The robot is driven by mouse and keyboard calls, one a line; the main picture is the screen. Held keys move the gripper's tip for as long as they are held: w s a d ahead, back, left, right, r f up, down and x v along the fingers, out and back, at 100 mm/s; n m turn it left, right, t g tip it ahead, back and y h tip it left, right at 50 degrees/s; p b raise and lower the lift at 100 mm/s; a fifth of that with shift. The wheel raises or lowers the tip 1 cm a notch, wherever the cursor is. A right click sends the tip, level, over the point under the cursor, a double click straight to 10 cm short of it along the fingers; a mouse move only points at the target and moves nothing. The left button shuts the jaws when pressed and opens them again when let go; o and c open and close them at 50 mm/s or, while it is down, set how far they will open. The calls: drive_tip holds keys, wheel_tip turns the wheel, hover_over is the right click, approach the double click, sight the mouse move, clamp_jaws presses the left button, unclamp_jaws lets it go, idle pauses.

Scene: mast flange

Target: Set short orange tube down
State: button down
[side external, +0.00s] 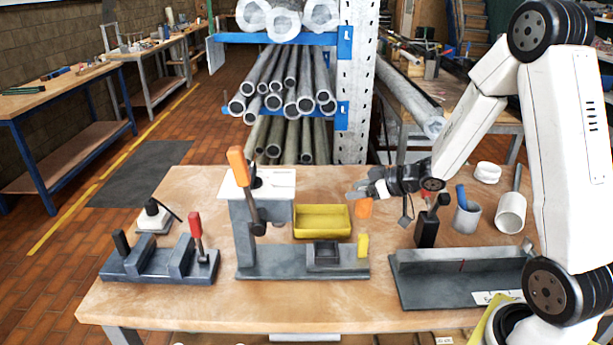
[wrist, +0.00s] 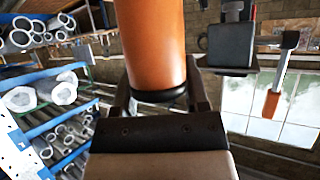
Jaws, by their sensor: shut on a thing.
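The short orange tube (side external: 364,208) shows just below the tip of my gripper (side external: 360,191) in the side view, right of the yellow tray. In the wrist view the orange tube (wrist: 152,40) is large, with a dark band at its near end, between the two fingers of my gripper (wrist: 160,92). My gripper is shut on it. My fingers hide part of the tube in the side view. I cannot tell whether the tube touches the workbench (side external: 200,310).
A yellow tray (side external: 322,233) and a grey press with an orange handle (side external: 238,165) stand left of the tube. A black upright block (side external: 427,230), a grey cup (side external: 466,218) and a white tube (side external: 510,212) stand to the right. A grey angled fixture (side external: 460,285) lies in front.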

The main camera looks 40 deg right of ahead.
drive_tip(key=shift+s+d, duration=0.25)
drive_tip(key=shift+d, duration=0.2)
drive_tip(key=shift+w, duration=0.1)
drive_tip(key=w+d+f, duration=0.2)
drive_tip(key=w+f, duration=0.2)
drive_tip(key=w, duration=0.5)
hover_over(327, 223)
drive_tip(key=shift+s+f, duration=0.15)
drive_tip(key=shift+f, duration=2.5)
drive_tip(key=shift+w+f, duration=0.3)
drive_tip(key=shift+f, duration=1.55)
